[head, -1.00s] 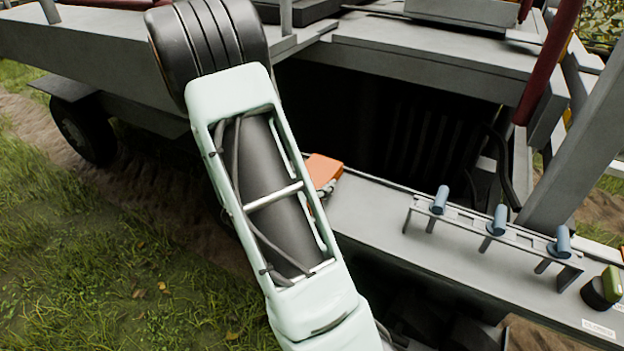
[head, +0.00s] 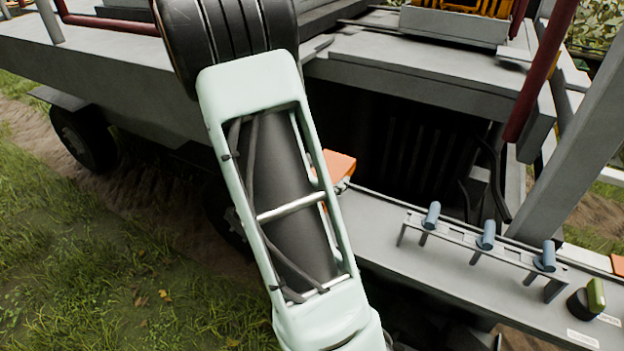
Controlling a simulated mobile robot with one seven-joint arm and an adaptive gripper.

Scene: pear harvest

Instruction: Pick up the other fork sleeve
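I cannot make out a fork sleeve for certain in the head view. My own pale green arm link and black joint fill the middle of the picture and hide part of the machine behind. My gripper is outside the picture, so whether it holds anything does not show.
A grey machine deck (head: 420,75) spans the top above a dark recess (head: 400,135). A grey ledge (head: 390,232) carries a rack with three blue cylinders (head: 486,235) and a green-topped black knob (head: 590,300). An orange object (head: 340,165) sits beside my arm. Grass (head: 110,270) lies open at left.

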